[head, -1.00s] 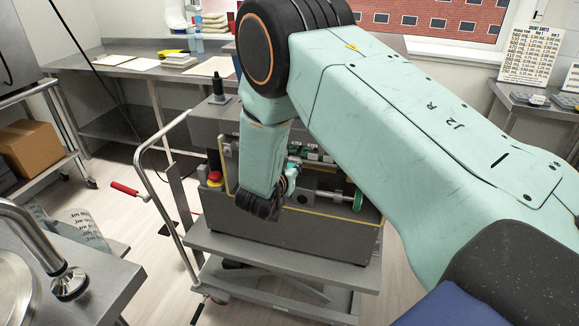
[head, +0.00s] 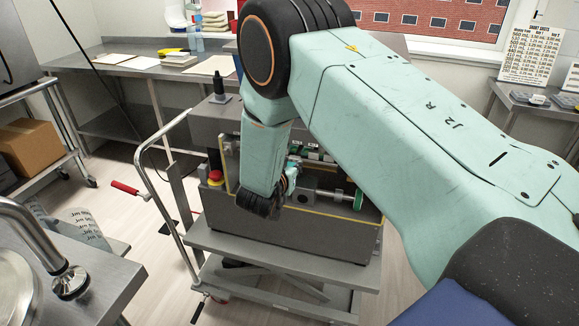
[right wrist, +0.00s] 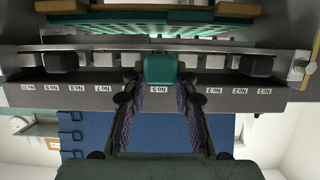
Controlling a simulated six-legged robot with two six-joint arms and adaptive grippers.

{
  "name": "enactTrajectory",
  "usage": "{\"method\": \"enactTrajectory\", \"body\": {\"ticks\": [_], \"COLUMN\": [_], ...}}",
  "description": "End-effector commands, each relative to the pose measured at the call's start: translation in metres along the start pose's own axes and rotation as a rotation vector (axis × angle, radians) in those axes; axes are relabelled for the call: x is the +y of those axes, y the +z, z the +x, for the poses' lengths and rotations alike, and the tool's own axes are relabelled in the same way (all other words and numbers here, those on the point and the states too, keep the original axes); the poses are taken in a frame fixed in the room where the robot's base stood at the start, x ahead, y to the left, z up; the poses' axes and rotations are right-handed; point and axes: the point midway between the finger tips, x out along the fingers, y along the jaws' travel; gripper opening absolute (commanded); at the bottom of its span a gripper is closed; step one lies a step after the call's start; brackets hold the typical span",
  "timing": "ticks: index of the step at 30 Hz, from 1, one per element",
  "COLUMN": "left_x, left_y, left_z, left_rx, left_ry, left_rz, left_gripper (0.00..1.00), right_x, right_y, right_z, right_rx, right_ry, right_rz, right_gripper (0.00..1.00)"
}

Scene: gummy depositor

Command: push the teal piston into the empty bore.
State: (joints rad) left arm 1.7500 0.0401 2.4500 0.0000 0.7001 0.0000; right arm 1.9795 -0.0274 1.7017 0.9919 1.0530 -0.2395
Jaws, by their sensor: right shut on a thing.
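The teal piston (right wrist: 160,70) shows in the right wrist view at the middle of a grey metal rail, above a label that reads No 5. My right gripper (right wrist: 160,80) has one finger on each side of it and is shut on it. In the head view the right gripper (head: 292,176) is small and partly hidden by my own arm, at the front of the grey depositor machine (head: 325,235). I cannot make out the empty bore; the piston and gripper may cover it. My left gripper is not in view.
Black blocks (right wrist: 62,62) and (right wrist: 257,65) sit along the same rail on both sides, with numbered labels below. The machine stands on a grey lift cart (head: 285,265) with a tall handle. A red mushroom button (head: 215,176) is at its left. A steel table (head: 95,285) is at lower left.

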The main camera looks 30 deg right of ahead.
Motion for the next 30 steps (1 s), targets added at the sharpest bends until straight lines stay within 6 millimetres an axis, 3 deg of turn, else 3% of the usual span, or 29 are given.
{"method": "enactTrajectory", "body": {"ticks": [30], "left_x": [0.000], "left_y": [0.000], "left_z": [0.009], "left_rx": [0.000], "left_ry": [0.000], "left_rz": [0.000], "left_gripper": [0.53], "right_x": [0.000], "right_y": [-0.010], "right_z": [0.029], "right_rx": [0.001], "right_ry": [0.000], "right_rz": [0.001], "right_gripper": [0.00]}}
